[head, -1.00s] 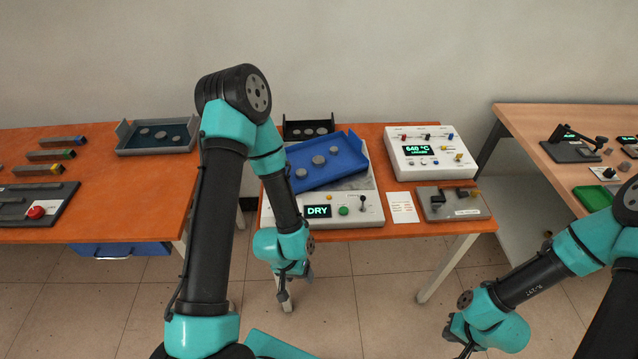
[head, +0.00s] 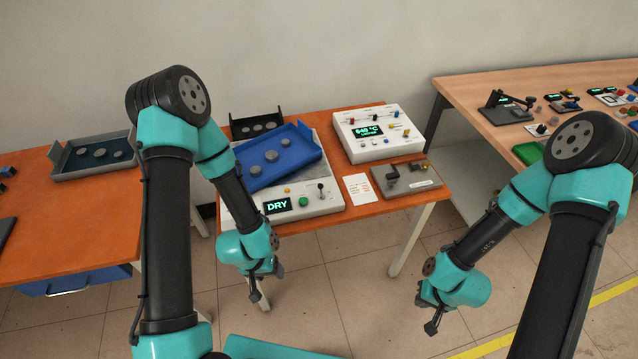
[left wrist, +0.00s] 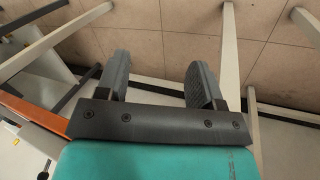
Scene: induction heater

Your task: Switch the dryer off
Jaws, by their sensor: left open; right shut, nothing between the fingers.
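The dryer (head: 336,202) is a pale box on the orange table, with a lit "DRY" display (head: 278,205), a green button (head: 303,202), an orange lamp or button (head: 287,190) and a small dark lever (head: 320,187) on its front panel. A blue tray (head: 297,172) with several grey discs lies tilted on top of it. My left gripper (head: 258,288) hangs in front of the table's front edge, below the panel, touching nothing. In the left wrist view its two fingers (left wrist: 158,80) are apart and empty. My right gripper (head: 430,318) is over the floor at the right, away from the tables.
A white control box (head: 390,150) reading 640 °C, a paper card (head: 357,189) and a grey fixture (head: 420,187) stand right of the dryer. A dark tray (head: 256,123) stands behind. Other tables are at left and right.

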